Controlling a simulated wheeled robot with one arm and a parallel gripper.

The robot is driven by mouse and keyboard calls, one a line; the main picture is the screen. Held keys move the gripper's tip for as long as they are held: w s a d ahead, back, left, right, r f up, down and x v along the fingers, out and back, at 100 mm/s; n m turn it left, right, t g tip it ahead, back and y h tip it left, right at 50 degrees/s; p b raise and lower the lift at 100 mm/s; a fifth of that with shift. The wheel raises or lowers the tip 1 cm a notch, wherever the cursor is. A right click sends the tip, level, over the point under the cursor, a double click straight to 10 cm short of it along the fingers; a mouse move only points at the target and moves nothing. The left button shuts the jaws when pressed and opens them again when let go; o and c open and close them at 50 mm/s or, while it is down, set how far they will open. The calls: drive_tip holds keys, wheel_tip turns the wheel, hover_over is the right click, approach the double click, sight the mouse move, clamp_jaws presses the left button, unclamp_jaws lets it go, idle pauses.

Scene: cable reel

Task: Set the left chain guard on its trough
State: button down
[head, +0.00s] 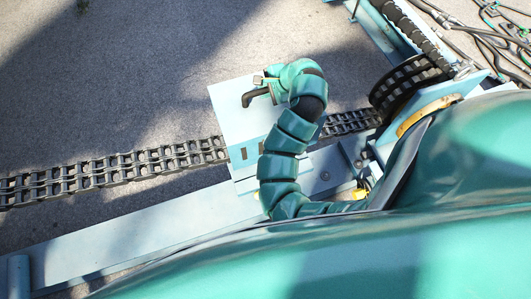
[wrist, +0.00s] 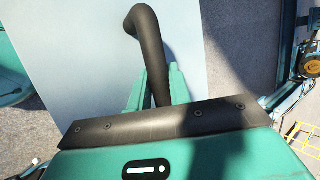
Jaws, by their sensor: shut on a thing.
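The pale blue chain guard (head: 228,112) is a flat panel with a bent black handle (head: 257,96). It lies across the line of the black chain (head: 110,173) in the head view and hides part of it. My gripper (head: 268,82) is over the panel's upper part, shut on the handle. In the wrist view both green fingers of my gripper (wrist: 158,88) flank the black handle (wrist: 148,35), with the pale guard panel (wrist: 95,45) behind it. I cannot tell the trough apart under the panel, nor whether the panel touches anything below.
A long pale blue beam (head: 150,235) runs below the chain. A dark reel (head: 408,85) with chain on it stands at the right, beside a blue frame (head: 375,30). Loose cables (head: 490,40) lie at the upper right. Open grey ground (head: 130,70) fills the upper left.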

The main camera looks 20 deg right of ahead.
wheel_tip(320, 180, down, 21)
drive_tip(key=b, duration=0.8)
drive_tip(key=shift+w+b, duration=0.2)
drive_tip(key=shift+b, duration=0.2)
drive_tip(key=shift+f+b, duration=0.4)
drive_tip(key=shift+f, duration=0.3)
drive_tip(key=c, duration=1.3)
unclamp_jaws()
